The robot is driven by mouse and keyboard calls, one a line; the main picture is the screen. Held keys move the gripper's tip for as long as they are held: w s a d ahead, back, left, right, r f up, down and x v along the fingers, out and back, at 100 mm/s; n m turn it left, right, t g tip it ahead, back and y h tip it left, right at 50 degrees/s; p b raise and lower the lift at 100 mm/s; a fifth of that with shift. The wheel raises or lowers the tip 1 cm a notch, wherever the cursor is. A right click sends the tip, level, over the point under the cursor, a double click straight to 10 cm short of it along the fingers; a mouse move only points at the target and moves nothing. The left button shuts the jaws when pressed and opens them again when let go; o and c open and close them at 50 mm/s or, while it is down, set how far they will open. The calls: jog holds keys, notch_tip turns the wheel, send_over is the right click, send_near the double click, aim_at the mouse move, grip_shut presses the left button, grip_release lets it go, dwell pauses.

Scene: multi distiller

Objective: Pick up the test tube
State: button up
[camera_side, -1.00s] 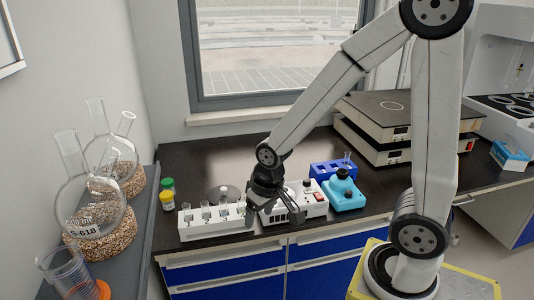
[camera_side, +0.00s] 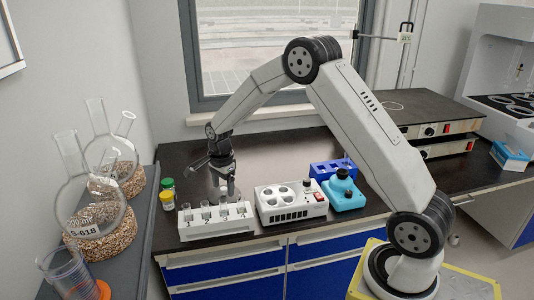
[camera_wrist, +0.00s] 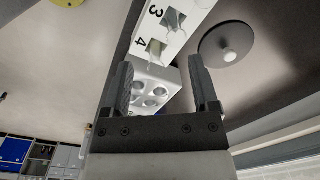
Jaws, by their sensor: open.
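A white rack (camera_side: 217,228) numbered 1 to 4 stands near the bench's front edge, with several clear glass tubes in its slots. One clear tube (camera_side: 205,208) is near the left end; which one is the task's test tube I cannot tell. The wrist view shows the rack with a clear tube (camera_wrist: 156,52) in the slot marked 4. My gripper (camera_side: 230,190) is just behind and above the rack's right half in the side view. Its fingers also show in the wrist view (camera_wrist: 161,64), spread apart with nothing held between them.
A white device (camera_side: 290,203) with round wells stands right of the rack. A blue rack (camera_side: 325,169) and a light-blue device (camera_side: 344,194) are farther right. A round grey plate with a knob (camera_wrist: 230,48) lies behind the rack.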

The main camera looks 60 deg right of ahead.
aim_at(223, 200)
jog(key=shift+w+d+f+m, duration=0.7)
jog(key=shift+w+d+m, duration=0.1)
jog(key=shift+m, duration=0.5)
jog(key=shift+f, duration=0.1)
jog(key=shift+f, duration=1.2)
jog(key=shift+f, duration=0.1)
jog(key=shift+w+a+f, duration=0.15)
jog(key=shift+f, duration=2.35)
grip_shut()
